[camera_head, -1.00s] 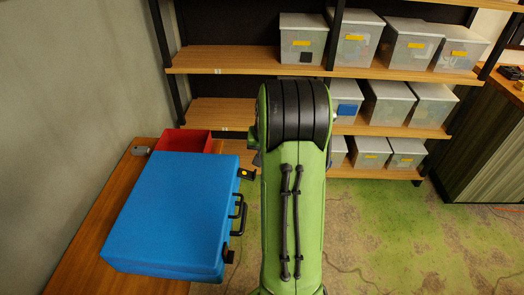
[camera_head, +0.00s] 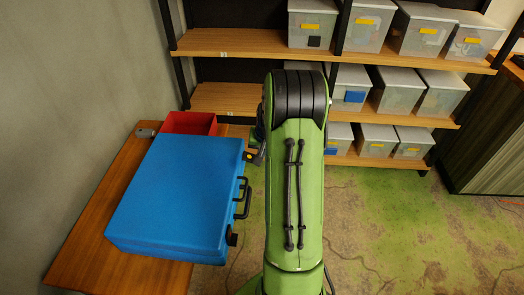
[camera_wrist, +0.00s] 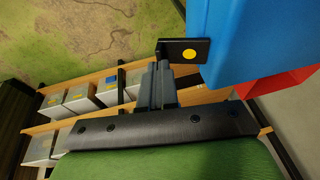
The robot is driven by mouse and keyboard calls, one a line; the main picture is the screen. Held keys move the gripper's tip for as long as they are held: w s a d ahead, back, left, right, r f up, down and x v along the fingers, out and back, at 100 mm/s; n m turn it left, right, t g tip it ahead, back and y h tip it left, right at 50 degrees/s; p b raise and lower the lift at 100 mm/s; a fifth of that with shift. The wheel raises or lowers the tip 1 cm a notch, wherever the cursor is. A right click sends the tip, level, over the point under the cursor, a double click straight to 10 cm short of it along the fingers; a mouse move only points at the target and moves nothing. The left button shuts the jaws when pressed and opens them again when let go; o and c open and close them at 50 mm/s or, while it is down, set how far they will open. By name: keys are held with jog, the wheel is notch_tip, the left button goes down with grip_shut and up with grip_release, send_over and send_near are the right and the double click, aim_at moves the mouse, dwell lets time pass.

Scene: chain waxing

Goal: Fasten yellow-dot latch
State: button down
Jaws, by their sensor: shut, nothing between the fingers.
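The blue case (camera_head: 175,195) lies on the wooden table. Its black latch with a yellow dot (camera_wrist: 183,52) sticks out from the case side in the wrist view. In the head view the latch (camera_head: 248,156) shows at the case's far right corner, partly beside my gripper. My gripper (camera_wrist: 160,68) is shut and empty, with its fingertips right by the latch's outer end; I cannot tell whether they touch it. In the head view my gripper (camera_head: 258,148) is mostly hidden behind my arm. A second black latch (camera_head: 232,239) is at the near end of the same side.
A black handle (camera_head: 243,198) stands out from the case side between the latches. A red bin (camera_head: 190,123) is behind the case. Shelves (camera_head: 225,98) with several lidded bins stand at the back. The floor right of the table is clear.

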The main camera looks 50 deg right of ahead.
jog(key=shift+s+d+f+t+y+b, duration=0.15)
jog(key=shift+f+t+y+b, duration=0.15)
jog(key=shift+f+t+b, duration=0.15)
notch_tip(320, 180, down, 4)
jog(key=m+t+y+b, duration=0.1)
jog(key=t+y+b, duration=0.1)
jog(key=t+b, duration=0.1)
jog(key=t+y+b, duration=0.3)
jog(key=t, duration=0.2)
jog(key=shift+f+m, duration=0.1)
jog(key=shift+m, duration=0.3)
dwell(0.5)
